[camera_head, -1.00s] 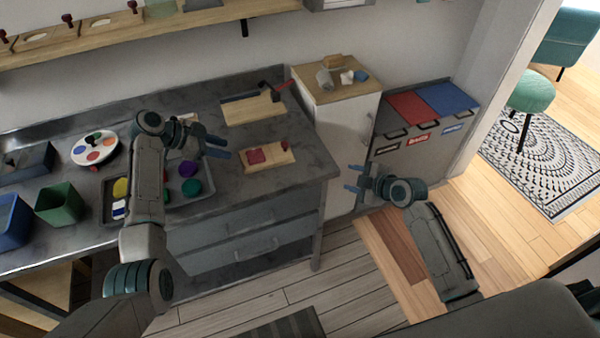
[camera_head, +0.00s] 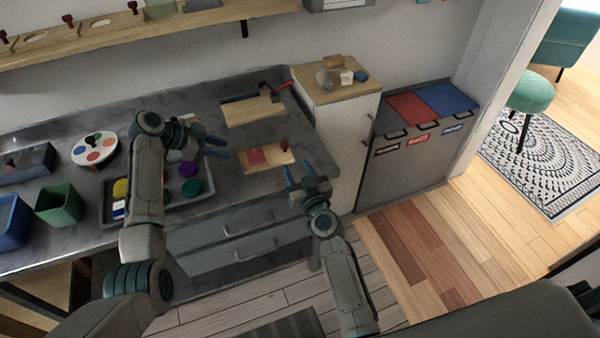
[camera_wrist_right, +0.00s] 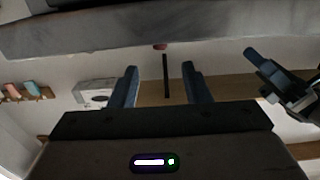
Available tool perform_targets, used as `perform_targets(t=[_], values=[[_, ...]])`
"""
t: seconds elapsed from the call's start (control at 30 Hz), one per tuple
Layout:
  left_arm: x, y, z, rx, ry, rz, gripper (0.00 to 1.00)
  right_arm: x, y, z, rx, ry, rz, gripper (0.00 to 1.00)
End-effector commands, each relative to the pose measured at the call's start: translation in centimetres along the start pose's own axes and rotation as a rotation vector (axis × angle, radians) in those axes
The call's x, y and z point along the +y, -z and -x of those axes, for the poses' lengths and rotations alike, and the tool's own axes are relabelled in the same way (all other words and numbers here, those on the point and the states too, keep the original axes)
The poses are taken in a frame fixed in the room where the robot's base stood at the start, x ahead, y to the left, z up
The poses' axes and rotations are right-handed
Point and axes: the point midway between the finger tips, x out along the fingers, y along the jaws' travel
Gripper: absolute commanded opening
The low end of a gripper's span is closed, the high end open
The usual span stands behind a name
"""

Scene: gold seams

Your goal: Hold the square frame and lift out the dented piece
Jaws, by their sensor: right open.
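A light wooden frame (camera_head: 277,165) lies on the grey counter near its front right edge. A red square piece (camera_head: 257,157) sits at its left part, and a small red knob (camera_head: 283,146) shows at its back edge. A dent is too small to make out. My left gripper (camera_head: 222,148) is open and empty, just left of the frame and apart from it.
A tray (camera_head: 150,212) with coloured pieces is left of the frame, beside a green bin (camera_head: 60,205). Another wooden board (camera_head: 253,110) lies behind the frame. A white cabinet (camera_head: 345,135) stands at the counter's right end. Bare counter surrounds the frame.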

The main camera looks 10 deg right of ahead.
Motion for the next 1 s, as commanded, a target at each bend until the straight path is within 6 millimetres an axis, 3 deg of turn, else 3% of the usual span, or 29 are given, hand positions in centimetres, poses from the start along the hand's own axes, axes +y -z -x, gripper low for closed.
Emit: perform_targets(t=[0.3, 0.5, 0.97, 1.0], values=[[0.0, 0.0, 0.0, 0.000, 0.000, 0.000, 0.36, 0.0, 0.1, -5.8, 0.001, 0.003, 0.003, 0.43], [0.0, 0.0, 0.0, 0.000, 0.000, 0.000, 0.36, 0.0, 0.1, -8.5, 0.001, 0.003, 0.003, 0.43], [0.0, 0.0, 0.0, 0.000, 0.000, 0.000, 0.36, 0.0, 0.0, -9.7, -0.001, 0.003, 0.005, 0.43], [0.0, 0.0, 0.0, 0.000, 0.000, 0.000, 0.36, 0.0, 0.0, -9.7, -0.001, 0.003, 0.005, 0.37]])
